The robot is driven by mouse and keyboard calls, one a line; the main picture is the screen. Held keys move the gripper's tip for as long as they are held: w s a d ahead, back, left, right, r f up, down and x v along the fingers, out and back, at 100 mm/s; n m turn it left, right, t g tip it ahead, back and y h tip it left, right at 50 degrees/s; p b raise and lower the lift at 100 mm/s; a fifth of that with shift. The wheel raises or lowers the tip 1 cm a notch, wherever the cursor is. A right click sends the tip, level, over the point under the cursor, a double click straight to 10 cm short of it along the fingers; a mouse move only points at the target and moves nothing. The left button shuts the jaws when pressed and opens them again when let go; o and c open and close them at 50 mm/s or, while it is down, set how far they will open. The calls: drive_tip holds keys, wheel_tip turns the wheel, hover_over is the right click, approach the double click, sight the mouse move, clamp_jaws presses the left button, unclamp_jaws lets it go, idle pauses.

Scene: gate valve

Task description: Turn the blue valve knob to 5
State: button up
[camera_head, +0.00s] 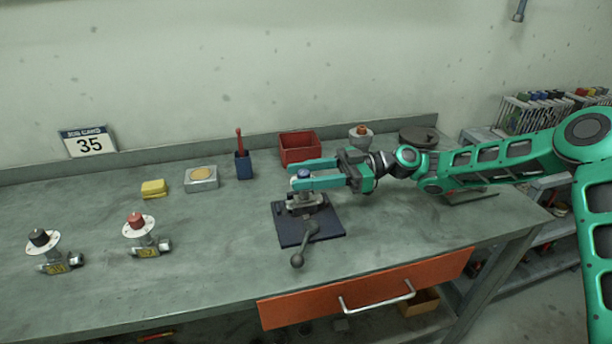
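The blue valve knob (304,173) tops a metal valve (305,199) on a dark square plate (331,229) on the bench. My gripper (295,175) reaches in from the right, with one teal finger behind the knob and one in front. The front finger hides the knob's lower part and any dial marks. I cannot tell whether the fingers touch the knob. Two similar valves with white dials stand at the left, one with a black knob (39,237) and one with a red knob (136,220).
Behind are a red bin (300,147), a blue holder with a red tool (243,165), a metal box (202,179) and a yellow block (154,188). An orange drawer (375,290) is below. Bench front-left is clear.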

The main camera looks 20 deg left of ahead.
sight(303, 171)
wheel_tip(303, 171, up, 4)
drive_tip(key=shift+s+r, duration=0.1)
drive_tip(key=shift+r, duration=0.05)
drive_tip(key=s+a+r, duration=0.5)
drive_tip(key=s+r, duration=0.1)
drive_tip(key=s, duration=0.4)
drive_tip(key=shift+a+r, duration=0.2)
drive_tip(key=shift+r, duration=0.1)
